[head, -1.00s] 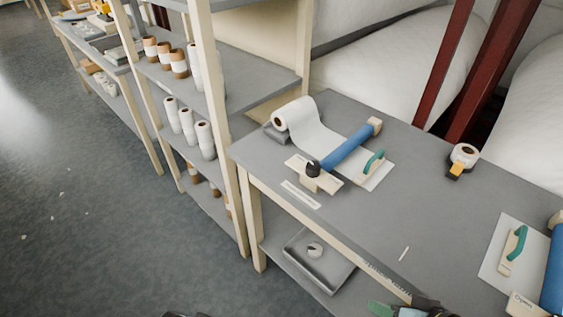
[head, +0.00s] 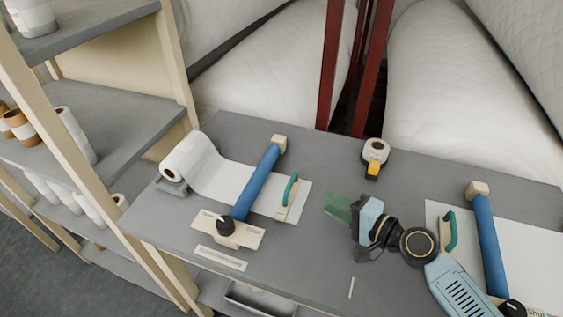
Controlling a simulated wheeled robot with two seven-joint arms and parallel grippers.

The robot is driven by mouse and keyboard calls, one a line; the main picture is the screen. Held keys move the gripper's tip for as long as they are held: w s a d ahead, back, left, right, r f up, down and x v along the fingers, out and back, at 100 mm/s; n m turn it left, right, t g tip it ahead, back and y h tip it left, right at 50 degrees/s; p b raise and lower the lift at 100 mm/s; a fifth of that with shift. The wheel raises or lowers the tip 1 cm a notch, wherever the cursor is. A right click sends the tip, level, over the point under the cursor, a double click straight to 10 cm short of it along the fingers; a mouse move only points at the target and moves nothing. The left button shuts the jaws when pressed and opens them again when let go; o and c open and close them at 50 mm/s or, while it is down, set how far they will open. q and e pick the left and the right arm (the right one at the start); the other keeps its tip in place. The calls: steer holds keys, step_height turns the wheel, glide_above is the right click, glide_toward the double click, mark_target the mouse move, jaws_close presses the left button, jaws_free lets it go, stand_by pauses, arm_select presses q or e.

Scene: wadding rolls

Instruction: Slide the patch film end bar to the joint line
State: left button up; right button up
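A white film runs from a roll (head: 188,161) across the left of the grey bench. Its end bar with a green handle (head: 288,195) lies at the film's right edge. A second white sheet (head: 530,243) on the right has a similar bar with a green handle (head: 450,232) at its left edge. A short white line (head: 351,287) on the bench front, between the sheets, may be the joint line. My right gripper (head: 335,208) hovers between the two bars, green fingers pointing left, apart and empty. It touches neither handle. My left gripper is out of view.
Blue rollers (head: 257,182) and (head: 488,243) lie across the sheets, the left one ending at a beige block with a black knob (head: 226,225). A tape roll with a yellow part (head: 375,157) stands at the back. Shelves (head: 120,108) stand left; red posts rise behind.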

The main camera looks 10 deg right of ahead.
mark_target(291, 181)
steer(key=shift+w+r, duration=0.1)
steer(key=shift+w, duration=0.2)
steer(key=shift+w+a+r, duration=0.1)
steer(key=shift+a, duration=0.1)
steer(key=p+x, duration=0.1)
steer(key=x, duration=1.1)
steer(key=shift+a, duration=0.2)
jaws_close()
